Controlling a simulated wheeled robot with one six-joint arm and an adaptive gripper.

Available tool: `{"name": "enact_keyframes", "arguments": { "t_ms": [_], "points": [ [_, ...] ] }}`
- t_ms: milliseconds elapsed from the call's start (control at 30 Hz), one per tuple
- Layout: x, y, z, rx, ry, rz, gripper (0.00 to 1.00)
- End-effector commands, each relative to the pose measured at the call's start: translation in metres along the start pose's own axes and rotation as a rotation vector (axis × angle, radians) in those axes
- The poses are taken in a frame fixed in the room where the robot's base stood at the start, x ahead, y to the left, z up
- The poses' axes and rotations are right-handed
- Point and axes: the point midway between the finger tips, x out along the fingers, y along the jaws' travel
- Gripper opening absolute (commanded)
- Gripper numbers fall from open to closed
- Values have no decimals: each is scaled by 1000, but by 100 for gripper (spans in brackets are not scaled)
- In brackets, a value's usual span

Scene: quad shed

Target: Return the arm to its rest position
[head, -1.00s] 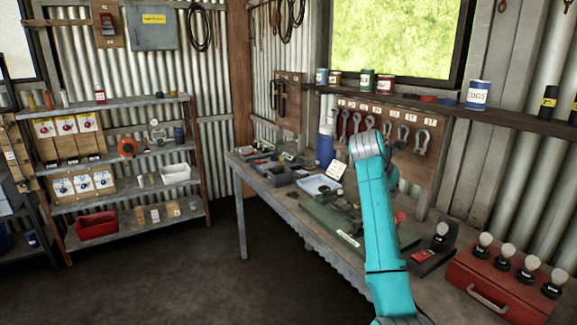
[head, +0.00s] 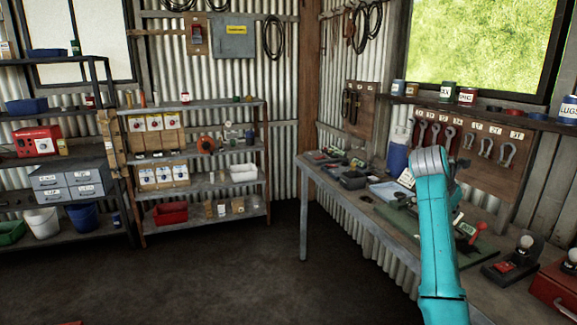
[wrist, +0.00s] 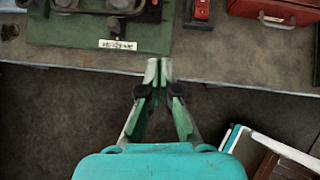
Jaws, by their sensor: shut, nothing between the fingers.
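In the wrist view my gripper (wrist: 158,70) is shut, with its fingertips together and nothing between them. In the head view my teal arm stands up at the right, in front of the workbench (head: 345,205). My gripper is hidden behind the arm there.
A green board (wrist: 70,36) and a red toolbox (wrist: 275,10) lie on the bench beyond the gripper. Shelves (head: 200,187) line the left wall. The floor (head: 220,270) between is clear.

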Motion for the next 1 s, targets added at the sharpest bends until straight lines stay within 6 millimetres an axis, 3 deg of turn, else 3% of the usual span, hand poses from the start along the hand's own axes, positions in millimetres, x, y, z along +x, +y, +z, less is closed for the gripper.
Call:
{"name": "enact_keyframes", "arguments": {
  "t_ms": [367,667,767,1000],
  "points": [
    [26,3,-32,49,-12,30,0],
    [61,5,-82,130,-25,84,0],
    [77,4,-109,171,-26,112,0],
    [121,-9,-203,331,-17,216,0]
  ]
}}
